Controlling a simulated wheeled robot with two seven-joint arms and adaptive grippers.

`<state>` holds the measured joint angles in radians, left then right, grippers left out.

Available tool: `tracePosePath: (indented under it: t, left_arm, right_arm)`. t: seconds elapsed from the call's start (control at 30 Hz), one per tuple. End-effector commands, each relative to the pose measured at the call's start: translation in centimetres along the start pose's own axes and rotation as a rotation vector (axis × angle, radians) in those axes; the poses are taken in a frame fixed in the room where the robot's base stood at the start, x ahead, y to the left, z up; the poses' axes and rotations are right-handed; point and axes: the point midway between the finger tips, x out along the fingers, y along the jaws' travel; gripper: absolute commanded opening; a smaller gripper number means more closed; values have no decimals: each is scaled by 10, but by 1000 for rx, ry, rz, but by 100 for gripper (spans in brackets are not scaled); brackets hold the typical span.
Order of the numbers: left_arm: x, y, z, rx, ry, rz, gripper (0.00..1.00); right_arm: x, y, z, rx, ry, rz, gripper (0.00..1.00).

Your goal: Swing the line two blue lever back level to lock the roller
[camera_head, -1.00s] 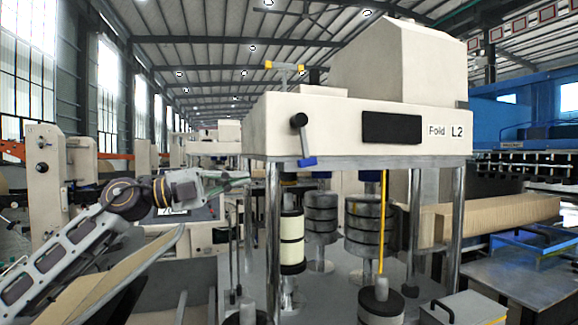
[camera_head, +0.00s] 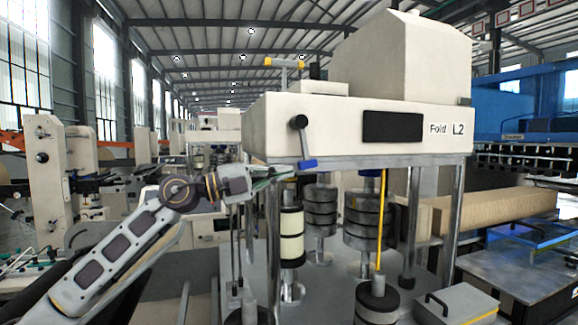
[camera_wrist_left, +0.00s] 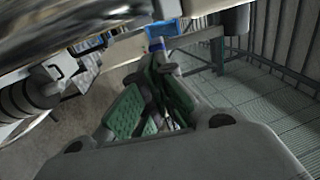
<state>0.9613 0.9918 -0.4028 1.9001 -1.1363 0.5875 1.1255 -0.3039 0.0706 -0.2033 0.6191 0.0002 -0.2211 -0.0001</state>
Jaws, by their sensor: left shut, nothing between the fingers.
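The blue lever (camera_head: 307,164) hangs from a dark pivot on the front of the cream "Fold L2" machine head (camera_head: 340,135). Its arm points steeply down and slightly right, with the blue grip at the lower end, so it is not level. My left gripper (camera_head: 289,170) is shut and empty, its tips just left of the blue grip. In the left wrist view the green fingers (camera_wrist_left: 160,62) come together just short of the blue grip (camera_wrist_left: 163,29); I cannot tell whether they touch it. My right gripper is out of view.
Chrome posts (camera_head: 273,235) hold up the machine head. A black-and-cream roller (camera_head: 292,235) and stacked dark rollers (camera_head: 320,210) hang below it. A yellow rod (camera_head: 382,220) stands further right. A yellow-tipped T-handle (camera_head: 284,64) sits on top.

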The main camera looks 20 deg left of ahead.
Motion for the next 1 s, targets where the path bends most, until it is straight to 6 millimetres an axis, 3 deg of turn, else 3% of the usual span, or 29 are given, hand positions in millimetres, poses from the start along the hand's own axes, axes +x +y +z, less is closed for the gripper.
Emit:
tracePosePath:
  t: [0.3, 1.0]
  left_arm:
    - [20, -1, 0, 0, 0, 0, 0]
    - [29, 6, -1, -3, 5, -65, 0]
  right_arm:
    - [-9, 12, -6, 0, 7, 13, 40]
    - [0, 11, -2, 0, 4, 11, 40]
